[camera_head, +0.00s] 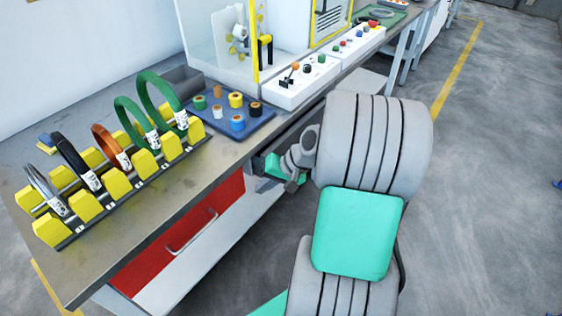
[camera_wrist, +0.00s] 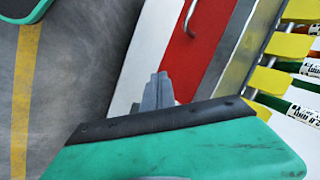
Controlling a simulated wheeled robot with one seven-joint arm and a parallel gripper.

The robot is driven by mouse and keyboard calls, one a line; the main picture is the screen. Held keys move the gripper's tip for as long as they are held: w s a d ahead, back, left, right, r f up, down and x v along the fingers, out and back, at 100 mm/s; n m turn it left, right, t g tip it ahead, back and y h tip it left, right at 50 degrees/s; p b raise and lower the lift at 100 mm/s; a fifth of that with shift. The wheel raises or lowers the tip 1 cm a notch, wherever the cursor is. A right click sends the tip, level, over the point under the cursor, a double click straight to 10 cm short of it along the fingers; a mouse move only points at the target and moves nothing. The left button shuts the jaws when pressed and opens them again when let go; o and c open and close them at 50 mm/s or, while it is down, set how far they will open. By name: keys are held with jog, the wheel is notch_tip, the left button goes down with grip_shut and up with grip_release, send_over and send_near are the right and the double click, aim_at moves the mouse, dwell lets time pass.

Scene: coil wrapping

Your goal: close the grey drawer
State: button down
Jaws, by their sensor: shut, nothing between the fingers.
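A dark grey drawer-like part (camera_head: 288,132) shows below the tabletop edge, to the right of the red drawer in the head view. My arm covers much of it, so I cannot tell how far it stands out. My gripper (camera_head: 292,184) is just below and in front of it, partly hidden by my own wrist. I cannot tell whether they touch. In the wrist view my gripper (camera_wrist: 158,90) is shut and empty, in front of the white panel and red drawer front. The grey drawer is not clearly visible there.
The red drawer (camera_head: 178,235) has a metal handle and looks shut. The worktop (camera_head: 190,182) carries a yellow-block rack (camera_head: 118,184) with several coils, a blue tray (camera_head: 220,126) and a white control panel (camera_head: 300,88). Open floor (camera_head: 480,190) lies at right.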

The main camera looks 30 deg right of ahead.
jog(key=s+d+f+m+t, duration=0.25)
jog(key=d+m+t, duration=0.6)
jog(key=d, duration=0.85)
jog(key=r+b+x, duration=0.1)
jog(key=x, duration=1.1)
jog(key=shift+w+r+b, duration=0.15)
jog(key=shift+w+b, duration=0.15)
jog(key=shift+w, duration=0.2)
jog(key=shift+a+n, duration=0.1)
jog(key=shift+n, duration=0.15)
